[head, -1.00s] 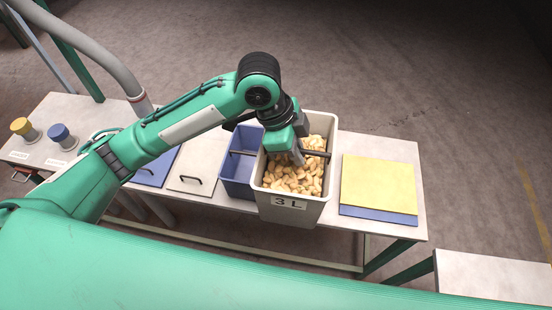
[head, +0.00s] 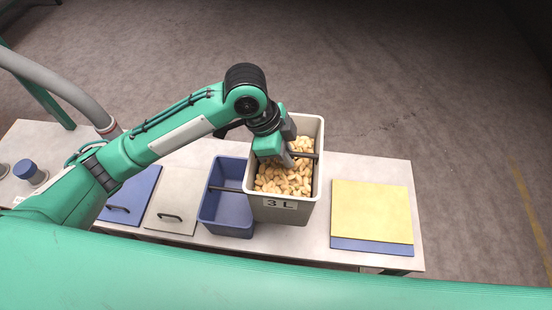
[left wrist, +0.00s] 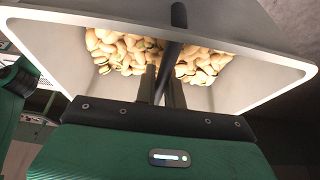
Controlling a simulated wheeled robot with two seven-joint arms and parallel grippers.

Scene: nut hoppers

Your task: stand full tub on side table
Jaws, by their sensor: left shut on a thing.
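The full tub (head: 285,213) is pale grey, marked "3 L", and filled with tan nuts (head: 282,181). It is upright and looks lifted a little above the work table (head: 325,255), beside a blue tub. My left gripper (head: 290,158) is shut on the dark bar handle (head: 305,155) that crosses the tub's top. In the left wrist view the fingers (left wrist: 162,85) reach the bar (left wrist: 177,35), with the nuts behind and the pale rim (left wrist: 285,62) around. The side table does not show now. My right gripper is out of view.
An empty blue tub (head: 227,222) with a bar stands just left of the full tub. Further left lie a pale lid (head: 172,205) and a blue lid (head: 130,200) with handles. Yellow (head: 372,205) and blue (head: 372,246) panels lie at the right.

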